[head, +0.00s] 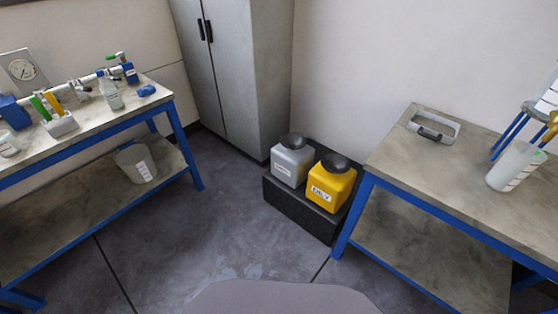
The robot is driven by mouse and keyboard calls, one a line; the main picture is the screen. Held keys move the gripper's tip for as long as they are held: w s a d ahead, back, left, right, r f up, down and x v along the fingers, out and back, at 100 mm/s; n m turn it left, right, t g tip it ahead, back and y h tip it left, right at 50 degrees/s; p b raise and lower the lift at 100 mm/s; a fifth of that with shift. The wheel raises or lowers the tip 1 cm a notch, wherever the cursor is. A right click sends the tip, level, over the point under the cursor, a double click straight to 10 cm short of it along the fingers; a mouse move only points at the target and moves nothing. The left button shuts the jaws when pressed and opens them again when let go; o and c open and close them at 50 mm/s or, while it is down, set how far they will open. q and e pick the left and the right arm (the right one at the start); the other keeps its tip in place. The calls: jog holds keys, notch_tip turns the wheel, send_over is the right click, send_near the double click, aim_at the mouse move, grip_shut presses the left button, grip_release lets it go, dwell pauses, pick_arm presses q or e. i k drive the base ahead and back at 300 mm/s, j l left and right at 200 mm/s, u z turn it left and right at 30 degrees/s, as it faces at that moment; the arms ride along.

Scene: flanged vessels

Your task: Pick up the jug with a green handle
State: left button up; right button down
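A translucent, pale jug (511,168) with dark graduation marks stands upright on the right table, near the picture's right edge. A small patch of green shows at its upper right rim, which looks like part of a green handle; most of that side is hard to make out. Another pale vessel with marks (548,98) is cut off by the right edge, above a blue-legged stand (512,132). A pale bucket-like vessel (135,164) stands on the left table's lower shelf; no green handle shows on it. Neither of my grippers is in view.
The right table (420,165) carries a grey tray with a dark handle (432,127). The left table (90,135) holds bottles and fittings. Grey (292,163) and yellow (328,186) canisters sit on a black plinth (300,212) between the tables. Open floor lies in front.

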aim_at(522, 158)
jog(key=z, duration=1.7)
